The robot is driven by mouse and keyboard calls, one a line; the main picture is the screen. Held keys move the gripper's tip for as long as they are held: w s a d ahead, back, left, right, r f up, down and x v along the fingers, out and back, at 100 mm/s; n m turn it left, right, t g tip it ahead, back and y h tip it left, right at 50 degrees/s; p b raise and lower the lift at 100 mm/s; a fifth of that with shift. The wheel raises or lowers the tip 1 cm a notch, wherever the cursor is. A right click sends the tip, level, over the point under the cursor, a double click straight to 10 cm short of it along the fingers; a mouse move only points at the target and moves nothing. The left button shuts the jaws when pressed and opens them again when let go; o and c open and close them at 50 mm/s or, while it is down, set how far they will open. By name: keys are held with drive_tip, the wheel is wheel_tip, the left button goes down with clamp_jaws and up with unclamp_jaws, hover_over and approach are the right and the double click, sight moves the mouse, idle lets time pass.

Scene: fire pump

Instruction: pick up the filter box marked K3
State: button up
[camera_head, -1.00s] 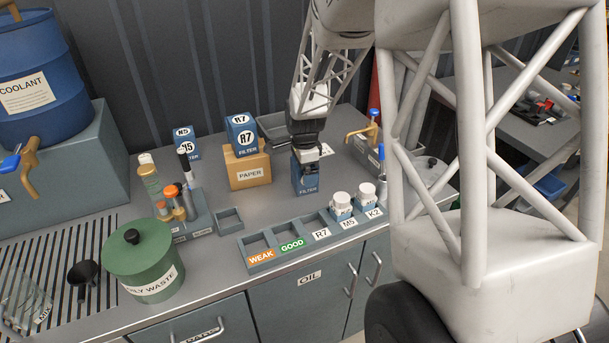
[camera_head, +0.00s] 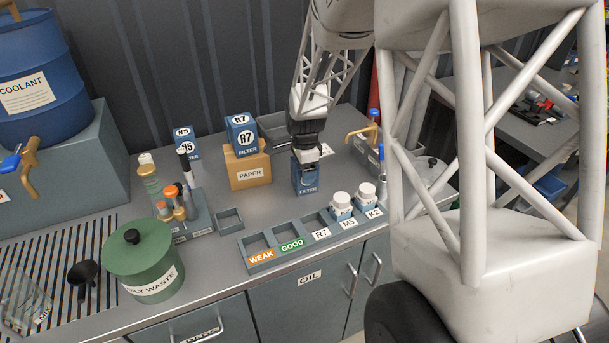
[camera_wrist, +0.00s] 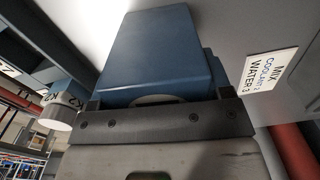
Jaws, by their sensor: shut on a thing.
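A blue filter box (camera_head: 306,180) is in my gripper (camera_head: 306,160), right of the yellow PAPER box in the head view. Its front shows "FILTER"; the mark above that is hidden by the gripper, so I cannot read whether it is K3. In the wrist view the blue box (camera_wrist: 160,50) fills the top middle, against the gripper's dark bar (camera_wrist: 165,125). I cannot tell whether the box touches the bench. Two other blue filter boxes show: one marked R7 (camera_head: 242,135) on the PAPER box, one marked N5 (camera_head: 186,143) at the back left.
The PAPER box (camera_head: 248,171) stands left of the held box. In front is a slotted tray (camera_head: 262,256) labelled WEAK, GOOD, R7, M5, K2, with white-capped jars (camera_head: 341,204) in its right slots. A green OILY WASTE can (camera_head: 140,262) and a bottle rack (camera_head: 200,222) stand left.

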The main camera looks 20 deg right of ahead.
drive_tip(key=shift+r, duration=0.1)
drive_tip(key=shift+r, duration=4.95)
